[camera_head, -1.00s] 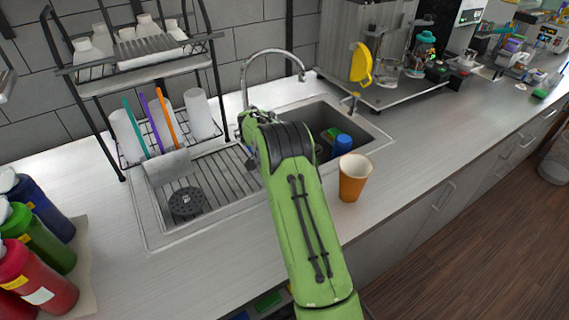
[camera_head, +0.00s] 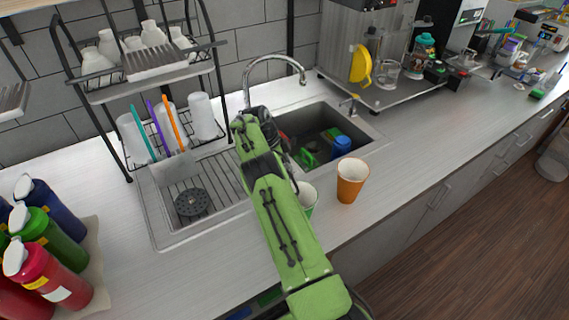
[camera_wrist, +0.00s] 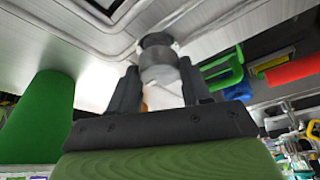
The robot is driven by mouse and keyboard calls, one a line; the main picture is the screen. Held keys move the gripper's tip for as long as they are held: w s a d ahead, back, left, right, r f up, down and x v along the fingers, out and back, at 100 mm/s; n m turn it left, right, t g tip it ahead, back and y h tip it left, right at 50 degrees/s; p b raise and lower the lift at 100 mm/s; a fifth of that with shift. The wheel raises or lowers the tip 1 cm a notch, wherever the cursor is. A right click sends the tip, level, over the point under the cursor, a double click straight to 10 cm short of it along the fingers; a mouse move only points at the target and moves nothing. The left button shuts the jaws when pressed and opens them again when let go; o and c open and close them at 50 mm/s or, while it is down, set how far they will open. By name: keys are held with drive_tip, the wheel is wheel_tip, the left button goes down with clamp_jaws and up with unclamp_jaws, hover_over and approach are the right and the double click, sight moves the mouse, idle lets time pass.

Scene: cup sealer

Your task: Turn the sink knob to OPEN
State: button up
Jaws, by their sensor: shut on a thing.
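The sink knob (camera_wrist: 158,58) shows in the wrist view as a short grey cylinder with a darker rounded end. My gripper (camera_wrist: 160,88) has one finger on each side of it and is shut on it. A white patch shows between the fingers just below the knob. In the head view the curved metal faucet (camera_head: 272,60) rises behind the sink. My green arm reaches over the sink's near edge to the faucet's base and hides the knob and the fingertips there. I cannot tell from these views whether the knob is turned to open. No water stream is visible.
The sink basin (camera_head: 300,118) holds a green item (camera_head: 308,158) and a blue item (camera_head: 341,146). An orange cup (camera_head: 351,182) stands near the counter's front edge, beside a partly hidden cup (camera_head: 308,196). A dish rack (camera_head: 150,80) stands left, bottles (camera_head: 50,268) lower left.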

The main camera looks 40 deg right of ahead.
drive_tip(key=shift+m, duration=0.5)
drive_tip(key=o, duration=1.1)
drive_tip(key=shift+c, duration=0.2)
drive_tip(key=p+v, duration=0.8)
drive_tip(key=shift+d+f, duration=0.15)
drive_tip(key=shift+f, duration=0.1)
